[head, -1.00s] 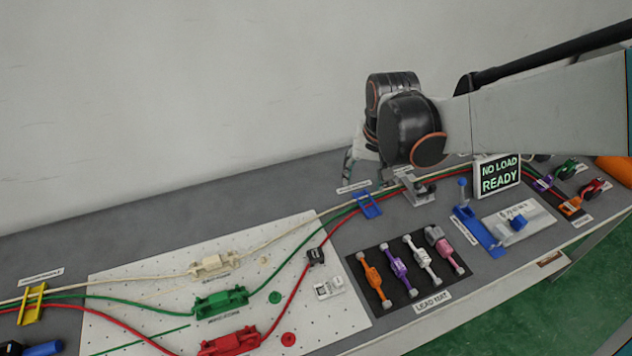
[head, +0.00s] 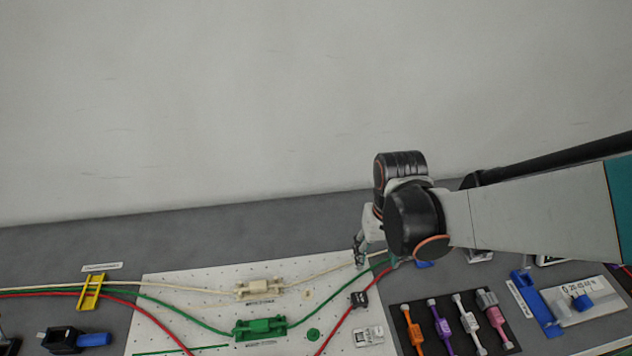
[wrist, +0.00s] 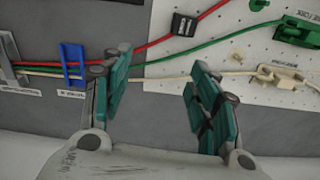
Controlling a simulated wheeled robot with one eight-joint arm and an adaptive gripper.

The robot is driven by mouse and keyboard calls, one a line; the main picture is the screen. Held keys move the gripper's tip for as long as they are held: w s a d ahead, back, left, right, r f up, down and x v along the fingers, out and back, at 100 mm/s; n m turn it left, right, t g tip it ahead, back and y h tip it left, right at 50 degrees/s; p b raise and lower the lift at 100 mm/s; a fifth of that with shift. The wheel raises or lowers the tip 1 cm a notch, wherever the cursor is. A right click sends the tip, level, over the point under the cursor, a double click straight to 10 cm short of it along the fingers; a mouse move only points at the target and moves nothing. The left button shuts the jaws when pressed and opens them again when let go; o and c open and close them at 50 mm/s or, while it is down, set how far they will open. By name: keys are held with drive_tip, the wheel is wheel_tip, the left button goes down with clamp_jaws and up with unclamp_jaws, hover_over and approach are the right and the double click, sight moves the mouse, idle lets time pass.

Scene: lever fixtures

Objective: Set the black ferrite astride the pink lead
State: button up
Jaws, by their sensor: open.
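The black ferrite (head: 358,299) looks like the small dark block sitting on the red cable near the right side of the white board; in the wrist view it shows at the top (wrist: 184,24). The pink lead (head: 494,318) lies at the right end of a row on the dark lead mat (head: 401,327), with a greyish-pink block near its upper end. My gripper (head: 362,252) hangs beyond the ferrite, near the board's far right corner. In the wrist view my gripper (wrist: 158,92) is open and empty, its teal fingers apart, with the ferrite beyond them.
Orange, purple and white leads lie beside the pink one. Red, green and cream cables run along the bench through a yellow holder (head: 91,292) and a blue holder (wrist: 72,66). Green (head: 262,328) and cream (head: 260,288) connectors sit on the board (head: 200,275). The bench behind is clear.

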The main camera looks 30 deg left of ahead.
drive_tip(key=b, duration=0.3)
hover_over(359, 293)
drive_tip(key=shift+n, duration=0.4)
drive_tip(key=f, duration=0.6)
drive_tip(key=shift+w+d+f, duration=0.2)
drive_tip(key=shift+w+f, duration=0.15)
drive_tip(key=shift+f, duration=0.05)
drive_tip(key=shift+s+d+f, duration=0.1)
drive_tip(key=shift+s+f, duration=0.1)
drive_tip(key=shift+f, duration=0.25)
drive_tip(key=shift+s+a+f+b, duration=0.15)
drive_tip(key=shift+f+b, duration=0.5)
drive_tip(key=shift+f, duration=0.7)
drive_tip(key=shift+s+a+f+b, duration=0.1)
drive_tip(key=shift+f+b, duration=0.55)
drive_tip(key=shift+f, duration=0.7)
drive_tip(key=c, duration=1.1)
